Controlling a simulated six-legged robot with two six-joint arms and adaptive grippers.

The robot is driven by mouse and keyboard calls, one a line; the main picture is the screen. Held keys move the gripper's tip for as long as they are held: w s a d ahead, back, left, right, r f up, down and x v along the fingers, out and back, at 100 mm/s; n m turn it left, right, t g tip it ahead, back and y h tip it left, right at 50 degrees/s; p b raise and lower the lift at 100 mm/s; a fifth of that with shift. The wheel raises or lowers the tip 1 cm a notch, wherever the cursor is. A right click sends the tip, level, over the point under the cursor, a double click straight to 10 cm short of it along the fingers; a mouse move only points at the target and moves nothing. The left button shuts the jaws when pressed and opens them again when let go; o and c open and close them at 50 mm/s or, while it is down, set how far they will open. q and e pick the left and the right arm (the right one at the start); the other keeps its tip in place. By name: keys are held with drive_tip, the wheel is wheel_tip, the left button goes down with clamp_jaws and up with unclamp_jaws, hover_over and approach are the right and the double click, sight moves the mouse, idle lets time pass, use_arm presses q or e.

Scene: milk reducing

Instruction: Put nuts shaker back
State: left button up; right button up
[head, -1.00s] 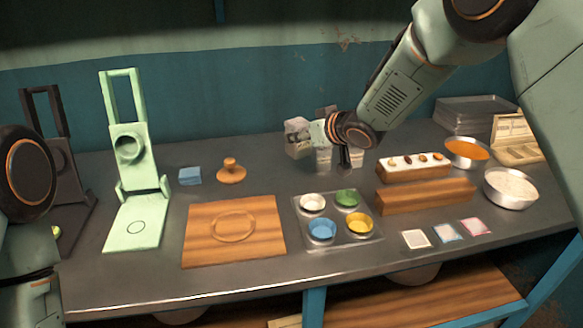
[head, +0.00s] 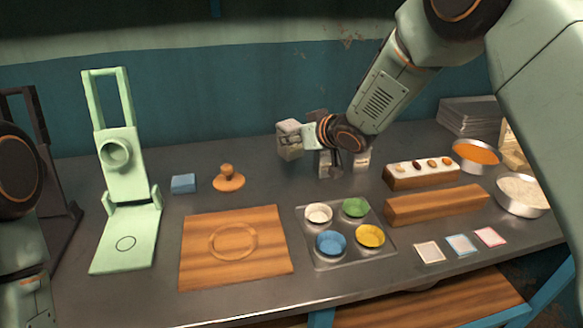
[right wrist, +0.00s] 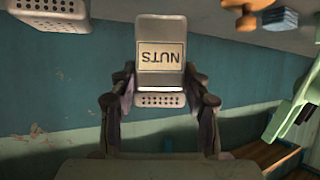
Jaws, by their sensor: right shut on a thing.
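The nuts shaker (right wrist: 161,58) is a grey box with a NUTS label, inverted in the right wrist view. My right gripper (right wrist: 160,100) is shut on it, with a finger on each side. In the head view the shaker (head: 289,141) is at the back of the table, at the end of my right arm. I cannot tell whether its base touches the table. Other grey shakers (head: 362,158) stand just right of it, partly hidden by my gripper. One also shows at the upper left of the right wrist view (right wrist: 50,12).
A blue block (head: 183,183) and a wooden stamp (head: 228,180) lie to the left. A wooden board (head: 197,262) and a tray of coloured cups (head: 345,261) are in front. A wooden rack (head: 421,177) and bowls (head: 476,154) stand right. The table between stamp and shaker is clear.

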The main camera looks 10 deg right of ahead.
sight(294, 154)
drive_tip(key=f, duration=0.1)
drive_tip(key=d+f, duration=0.1)
drive_tip(key=f, duration=0.1)
drive_tip(key=shift+w+f, duration=0.15)
drive_tip(key=shift+f, duration=0.05)
drive_tip(key=shift+w+a+f, duration=0.15)
drive_tip(key=shift+f, duration=0.1)
drive_tip(key=shift+s+a+f+b, duration=0.2)
drive_tip(key=shift+a+f+b, duration=0.15)
drive_tip(key=shift+a+f, duration=0.25)
drive_tip(key=shift+s+d+f, duration=0.1)
drive_tip(key=shift+d+f, duration=0.1)
drive_tip(key=shift+f, duration=0.25)
drive_tip(key=shift+s+d+f, duration=0.1)
drive_tip(key=shift+d+f, duration=0.05)
drive_tip(key=shift+f, duration=0.3)
drive_tip(key=shift+w+d+f, duration=0.25)
drive_tip(key=shift+w+d, duration=0.05)
drive_tip(key=o, duration=0.8)
drive_tip(key=shift+a, duration=0.2)
drive_tip(key=shift+o, duration=0.8)
drive_tip(key=shift+s+a+r, duration=0.15)
drive_tip(key=shift+a, duration=0.2)
drive_tip(key=shift+s+d, duration=0.1)
drive_tip(key=shift+d, duration=0.4)
drive_tip(key=shift+s+d+r, duration=0.1)
drive_tip(key=v, duration=1.1)
drive_tip(key=shift+s+p, duration=0.3)
drive_tip(key=shift+p, duration=0.15)
